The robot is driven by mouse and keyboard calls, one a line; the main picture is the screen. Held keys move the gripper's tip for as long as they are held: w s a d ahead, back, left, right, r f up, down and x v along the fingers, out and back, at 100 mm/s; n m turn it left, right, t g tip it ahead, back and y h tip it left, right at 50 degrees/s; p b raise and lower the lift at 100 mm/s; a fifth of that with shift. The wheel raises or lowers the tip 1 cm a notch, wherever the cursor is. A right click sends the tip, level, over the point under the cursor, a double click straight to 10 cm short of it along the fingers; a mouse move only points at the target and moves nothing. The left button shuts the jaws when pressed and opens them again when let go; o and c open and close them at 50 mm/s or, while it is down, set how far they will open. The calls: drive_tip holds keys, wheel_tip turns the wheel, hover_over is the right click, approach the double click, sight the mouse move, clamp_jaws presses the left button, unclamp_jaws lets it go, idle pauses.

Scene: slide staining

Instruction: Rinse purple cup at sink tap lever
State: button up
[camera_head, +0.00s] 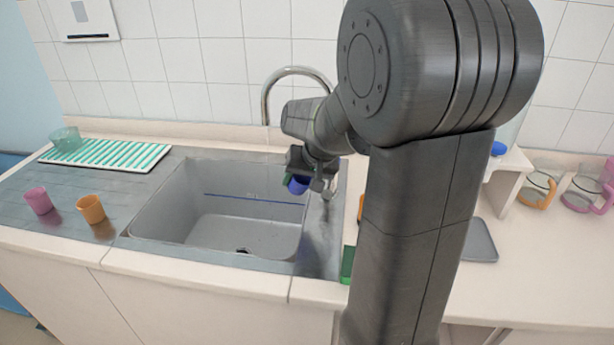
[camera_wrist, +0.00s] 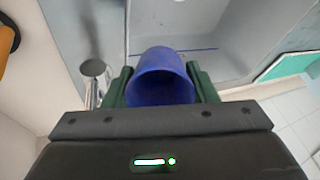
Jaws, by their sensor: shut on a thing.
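My gripper (camera_head: 306,174) is shut on a blue-purple cup (camera_head: 298,186), over the right edge of the sink basin (camera_head: 215,215). In the wrist view the cup (camera_wrist: 161,78) sits between the dark green fingers of my gripper (camera_wrist: 160,86), its open mouth facing the camera. The tap spout (camera_head: 292,70) arches up behind the sink. A metal post with a round top, which looks like the tap lever (camera_head: 328,190), stands just right of the cup; it also shows left of the cup in the wrist view (camera_wrist: 93,70). No water is visible.
A pink cup (camera_head: 38,201) and an orange cup (camera_head: 91,209) stand on the steel drainboard left of the basin. A green-striped rack (camera_head: 105,155) with a green cup (camera_head: 66,138) is behind them. Handled glass jugs (camera_head: 537,187) stand at the right. The basin looks empty.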

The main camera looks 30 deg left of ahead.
drive_tip(key=w+a+f+p, duration=0.1)
drive_tip(key=w+a, duration=0.4)
drive_tip(key=a, duration=0.7)
drive_tip(key=shift+a+f, duration=0.15)
drive_tip(key=shift+f, duration=0.7)
drive_tip(key=shift+w+d, duration=0.25)
drive_tip(key=shift+w, duration=0.3)
drive_tip(key=shift+s+a, duration=0.1)
drive_tip(key=shift+s, duration=0.05)
drive_tip(key=shift+s+a, duration=0.15)
drive_tip(key=shift+s, duration=0.3)
drive_tip(key=s+d+b, duration=0.2)
drive_tip(key=s+d, duration=0.1)
drive_tip(key=d, duration=0.4)
drive_tip(key=shift+d, duration=0.25)
idle(0.4)
